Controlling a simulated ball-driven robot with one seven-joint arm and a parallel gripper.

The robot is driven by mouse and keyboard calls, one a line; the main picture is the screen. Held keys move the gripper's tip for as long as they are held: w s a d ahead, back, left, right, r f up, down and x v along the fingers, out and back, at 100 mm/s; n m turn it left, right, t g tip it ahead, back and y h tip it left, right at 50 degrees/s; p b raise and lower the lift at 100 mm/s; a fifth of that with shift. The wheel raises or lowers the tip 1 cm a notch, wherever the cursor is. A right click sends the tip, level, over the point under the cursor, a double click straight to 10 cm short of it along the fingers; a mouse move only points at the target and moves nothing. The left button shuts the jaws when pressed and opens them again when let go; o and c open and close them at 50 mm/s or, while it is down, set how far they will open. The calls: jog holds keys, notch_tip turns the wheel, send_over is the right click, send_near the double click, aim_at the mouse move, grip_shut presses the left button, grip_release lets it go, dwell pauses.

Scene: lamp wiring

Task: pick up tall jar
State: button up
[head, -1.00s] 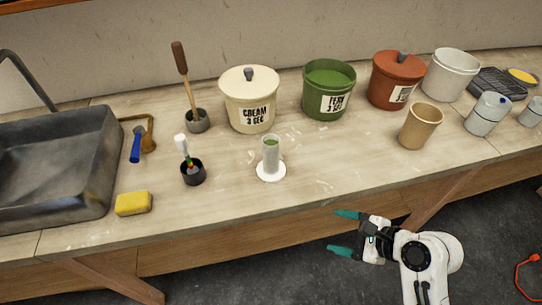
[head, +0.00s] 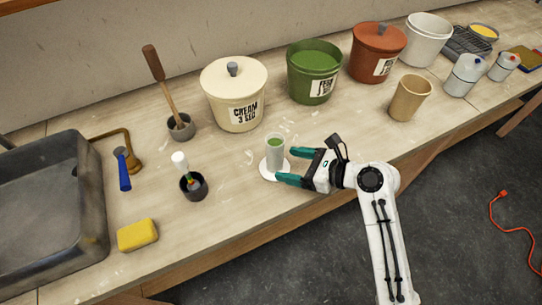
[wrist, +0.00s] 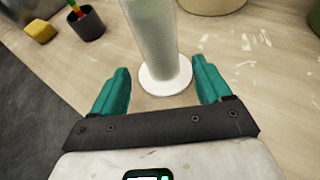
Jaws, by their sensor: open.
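The tall jar (head: 275,152) is a narrow, clear-grey cylinder with green at its top. It stands upright on a round white base (head: 264,173) near the front of the bench. In the wrist view the jar (wrist: 152,35) rises ahead of my gripper, its top cut off by the frame, with the white base (wrist: 180,80) below it. My gripper (head: 292,167) is open, with teal fingers pointing at the jar from its right. In the wrist view the gripper (wrist: 161,88) has one finger to each side of the jar's line, and nothing is held.
A black cup with a brush (head: 194,186) and a yellow sponge (head: 138,235) stand left of the jar. The cream bucket (head: 236,95) and green bucket (head: 313,72) are behind it. A tan cup (head: 409,98) is to the right. The sink (head: 50,210) is at left.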

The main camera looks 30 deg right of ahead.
aim_at(269, 159)
jog(key=x, duration=0.7)
jog(key=shift+w+p, duration=0.25)
jog(key=shift+p, duration=0.15)
jog(key=shift+f, duration=0.1)
jog(key=c, duration=1.2)
jog(key=shift+c, duration=0.3)
